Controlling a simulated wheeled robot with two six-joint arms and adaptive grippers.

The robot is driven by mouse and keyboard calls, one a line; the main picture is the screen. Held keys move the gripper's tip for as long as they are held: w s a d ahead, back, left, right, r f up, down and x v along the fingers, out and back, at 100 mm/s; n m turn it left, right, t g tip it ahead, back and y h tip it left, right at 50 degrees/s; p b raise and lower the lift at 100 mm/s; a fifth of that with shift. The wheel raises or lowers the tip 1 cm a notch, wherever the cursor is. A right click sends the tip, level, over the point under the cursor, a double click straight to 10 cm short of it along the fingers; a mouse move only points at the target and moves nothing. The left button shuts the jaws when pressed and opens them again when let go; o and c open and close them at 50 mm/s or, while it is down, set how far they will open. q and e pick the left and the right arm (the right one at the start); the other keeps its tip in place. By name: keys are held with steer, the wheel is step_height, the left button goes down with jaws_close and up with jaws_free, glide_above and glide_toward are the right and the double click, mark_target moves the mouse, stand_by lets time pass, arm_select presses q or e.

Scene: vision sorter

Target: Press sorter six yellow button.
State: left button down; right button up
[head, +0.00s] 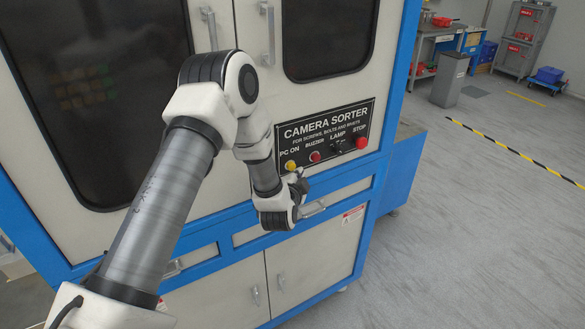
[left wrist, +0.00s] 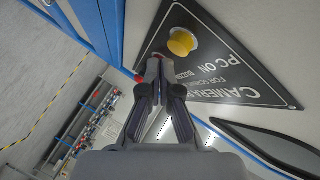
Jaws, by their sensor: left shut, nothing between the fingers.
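The camera sorter's black control panel (head: 320,121) carries a yellow button (head: 291,165) at its left end, under the words PC ON. The yellow button also shows large in the left wrist view (left wrist: 182,42). My left gripper (head: 299,181) is just below and in front of this button in the head view. In the left wrist view my left gripper (left wrist: 155,62) has its fingers together and empty, with the tips beside the yellow button. A gap seems to separate them; I cannot tell contact. My right gripper is in neither view.
A red buzzer button (head: 315,156), a lamp switch and a red stop button (head: 361,143) sit to the right on the same panel. Cabinet door handles (head: 267,35) stick out above.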

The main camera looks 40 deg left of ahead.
arm_select(q)
steer(key=shift+w+a, duration=0.1)
stand_by(0.7)
steer(key=shift+a, duration=0.3)
steer(key=shift+w+a+p, duration=0.25)
steer(key=shift+a+p, duration=0.1)
stand_by(0.6)
stand_by(0.4)
steer(key=shift+s+d, duration=0.35)
steer(key=shift+d, duration=0.4)
steer(key=d, duration=0.1)
steer(key=s+d, duration=0.1)
steer(key=d, duration=0.1)
steer(key=s+d, duration=0.1)
steer(key=shift+d, duration=0.35)
